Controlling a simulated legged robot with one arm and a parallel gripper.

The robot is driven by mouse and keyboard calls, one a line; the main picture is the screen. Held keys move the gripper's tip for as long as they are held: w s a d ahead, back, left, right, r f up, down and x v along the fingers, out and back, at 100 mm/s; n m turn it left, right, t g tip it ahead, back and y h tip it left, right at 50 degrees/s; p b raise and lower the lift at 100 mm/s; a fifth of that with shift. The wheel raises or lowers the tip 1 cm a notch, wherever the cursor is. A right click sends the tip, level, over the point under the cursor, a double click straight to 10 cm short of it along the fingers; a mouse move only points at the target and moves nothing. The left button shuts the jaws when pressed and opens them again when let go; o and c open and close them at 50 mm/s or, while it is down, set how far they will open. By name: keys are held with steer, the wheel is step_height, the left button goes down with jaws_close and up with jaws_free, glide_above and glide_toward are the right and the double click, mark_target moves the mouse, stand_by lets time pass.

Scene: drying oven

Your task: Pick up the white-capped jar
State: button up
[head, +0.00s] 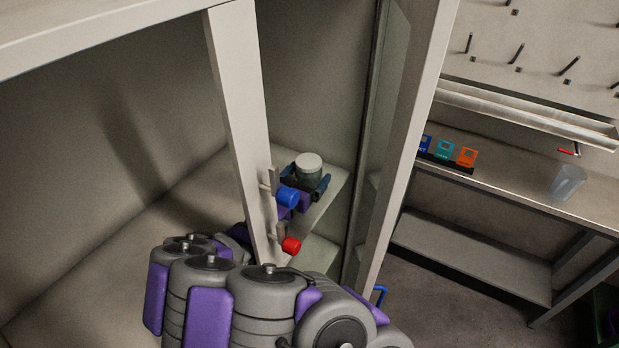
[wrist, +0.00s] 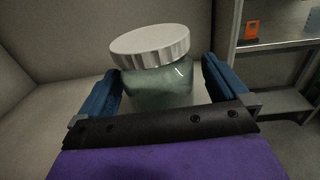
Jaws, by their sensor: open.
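The jar (wrist: 158,84) has a white ribbed cap (wrist: 150,44) and a greenish, see-through body. In the head view the white-capped jar (head: 308,166) stands on a shelf (head: 330,191) inside the cabinet, behind the pale post. My gripper (wrist: 160,85) is open, with one blue finger on each side of the jar's body. The fingers look close to the glass, but I cannot tell whether they touch it. In the head view my gripper (head: 305,185) is partly hidden by the post and a blue knob. The jar's base is hidden by the gripper in the wrist view.
A pale post (head: 240,110) with a blue knob (head: 288,196) and a red knob (head: 291,245) stands close to my arm. A glass door (head: 385,130) is right of the shelf. A bench (head: 500,185) holds small coloured boxes and a clear cup (head: 567,182).

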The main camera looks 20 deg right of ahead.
steer(key=shift+w, duration=0.15)
steer(key=shift+a, duration=0.25)
steer(key=shift+c, duration=0.8)
steer(key=shift+d, duration=0.25)
steer(key=c, duration=0.6)
steer(key=shift+a, duration=0.1)
steer(key=shift+c, duration=1.4)
